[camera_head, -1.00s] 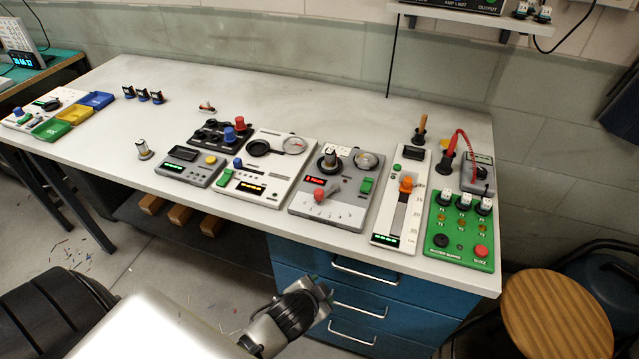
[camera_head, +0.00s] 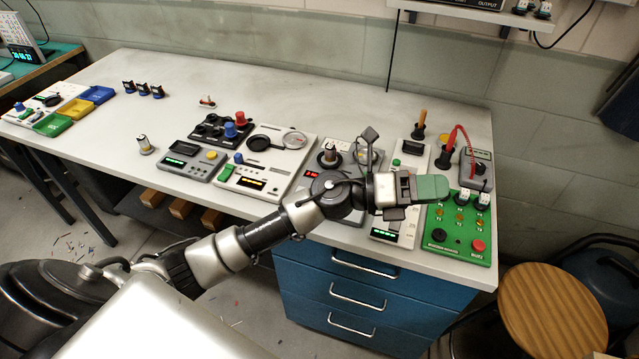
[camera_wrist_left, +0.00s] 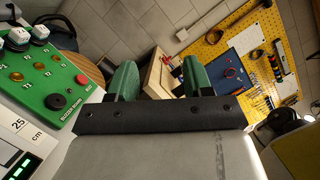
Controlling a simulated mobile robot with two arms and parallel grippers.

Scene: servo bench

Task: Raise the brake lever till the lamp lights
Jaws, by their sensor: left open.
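My left gripper (camera_head: 432,188) reaches in over the bench from the left, above the slider panel and the near-left edge of the green buzzer board. In the left wrist view its two green fingers (camera_wrist_left: 160,80) stand apart with nothing between them. A grey panel (camera_head: 300,196) with a black-and-silver knob and a red display is largely hidden behind my arm. Its red-tipped lever, probably the brake lever, is covered now. The white slider panel (camera_head: 408,240) is also partly covered, and its orange slider is hidden. I cannot make out a brake lamp.
The green buzzer board (camera_head: 455,250) has white switches and red and black buttons. A meter box (camera_head: 478,168) with a red cable stands behind it. White and dark panels (camera_head: 265,160) lie to the left. The back of the bench is mostly clear. A stool (camera_head: 550,305) stands right.

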